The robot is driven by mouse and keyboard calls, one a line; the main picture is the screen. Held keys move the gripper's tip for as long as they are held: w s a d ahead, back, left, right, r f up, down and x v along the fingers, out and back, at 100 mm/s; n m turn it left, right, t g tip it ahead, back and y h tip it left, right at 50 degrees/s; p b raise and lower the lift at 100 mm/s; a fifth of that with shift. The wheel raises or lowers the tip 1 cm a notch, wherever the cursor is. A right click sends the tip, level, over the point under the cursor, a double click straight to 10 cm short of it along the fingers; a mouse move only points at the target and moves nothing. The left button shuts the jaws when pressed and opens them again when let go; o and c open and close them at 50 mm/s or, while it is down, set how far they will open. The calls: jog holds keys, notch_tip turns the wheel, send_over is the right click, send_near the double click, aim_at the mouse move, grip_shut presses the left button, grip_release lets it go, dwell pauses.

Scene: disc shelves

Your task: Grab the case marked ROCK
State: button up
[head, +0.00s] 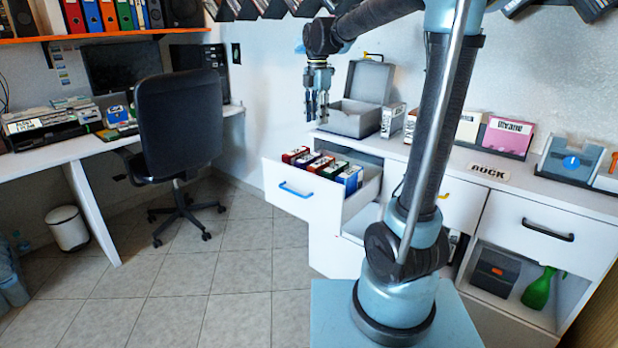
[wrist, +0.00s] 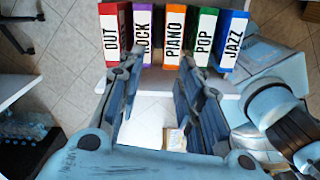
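In the wrist view, a row of upright cases stands in the open drawer (head: 290,187). In the head view, my gripper (head: 316,105) hangs fingers down above and behind the drawer.
A green POP case (wrist: 204,38) and a blue JAZZ case (wrist: 232,40) complete the row. A grey open box (head: 358,118) stands on the cabinet top. A ROCK sign (head: 489,172) lies farther right. An office chair (head: 178,125) stands left; floor lies between.

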aim_at(308, 157)
jog(key=a+f, duration=0.1)
jog(key=f, duration=0.4)
jog(key=w+a+f+n, duration=0.1)
jog(key=f, duration=0.5)
jog(key=w+f+n, duration=0.1)
jog(key=f, duration=0.5)
jog(key=shift+w+a+f, duration=0.1)
jog(key=shift+a, duration=0.3)
jog(key=shift+c, duration=0.3)
grip_shut()
